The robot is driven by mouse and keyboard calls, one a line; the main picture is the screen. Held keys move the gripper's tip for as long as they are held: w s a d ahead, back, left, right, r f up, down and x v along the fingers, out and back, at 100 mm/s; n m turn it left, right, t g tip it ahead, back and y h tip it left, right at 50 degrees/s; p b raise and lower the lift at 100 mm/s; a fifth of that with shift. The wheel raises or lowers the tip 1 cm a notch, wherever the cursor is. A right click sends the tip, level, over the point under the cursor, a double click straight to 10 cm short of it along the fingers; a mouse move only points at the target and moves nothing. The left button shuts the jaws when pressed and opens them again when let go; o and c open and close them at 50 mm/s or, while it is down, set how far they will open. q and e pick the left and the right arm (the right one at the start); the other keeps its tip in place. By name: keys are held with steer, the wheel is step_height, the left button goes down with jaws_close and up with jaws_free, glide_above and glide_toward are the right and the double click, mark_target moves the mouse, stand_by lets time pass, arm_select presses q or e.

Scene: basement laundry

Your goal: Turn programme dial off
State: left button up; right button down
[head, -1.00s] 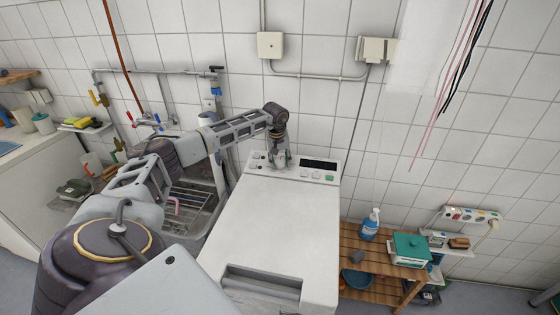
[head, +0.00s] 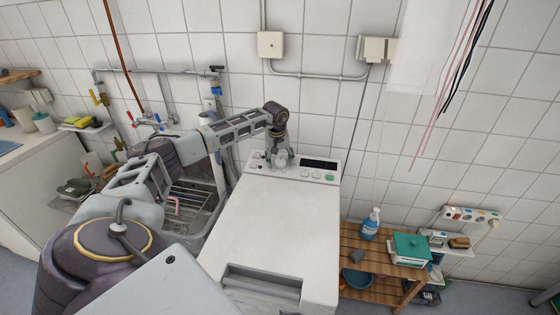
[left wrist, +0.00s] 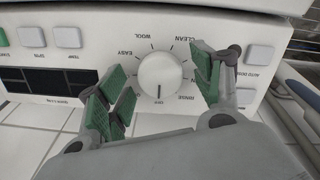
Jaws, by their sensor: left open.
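The programme dial (left wrist: 161,76) is a round white knob on the washing machine's white control panel (left wrist: 85,18). Its dark pointer line faces straight down in the left wrist view, towards a small label at the bottom of the ring that is hard to read. Words such as WOOL, EASY, CLEAN and RINSE stand around it. My left gripper (left wrist: 160,84) is open, with a green-padded finger on each side of the dial; gaps show between pads and knob. In the head view the left gripper (head: 280,158) hides the dial. My right gripper is not in view.
The washing machine's top (head: 270,220) is clear. Push buttons (left wrist: 68,37) and a dark display (head: 319,164) sit beside the dial. A metal sink (head: 190,196) stands to the left. A wooden shelf (head: 352,240) with a blue bottle (head: 371,222) stands to the right.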

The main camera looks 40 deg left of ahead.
arm_select(q)
step_height(320, 180, up, 12)
steer(key=s, duration=0.2)
steer(key=shift+d+f, duration=0.25)
steer(key=shift+d, duration=0.05)
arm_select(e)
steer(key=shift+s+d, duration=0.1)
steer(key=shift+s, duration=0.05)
arm_select(q)
steer(key=shift+r, duration=0.15)
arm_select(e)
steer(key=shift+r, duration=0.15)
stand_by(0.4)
arm_select(q)
step_height(320, 180, up, 10)
steer(key=p, duration=1)
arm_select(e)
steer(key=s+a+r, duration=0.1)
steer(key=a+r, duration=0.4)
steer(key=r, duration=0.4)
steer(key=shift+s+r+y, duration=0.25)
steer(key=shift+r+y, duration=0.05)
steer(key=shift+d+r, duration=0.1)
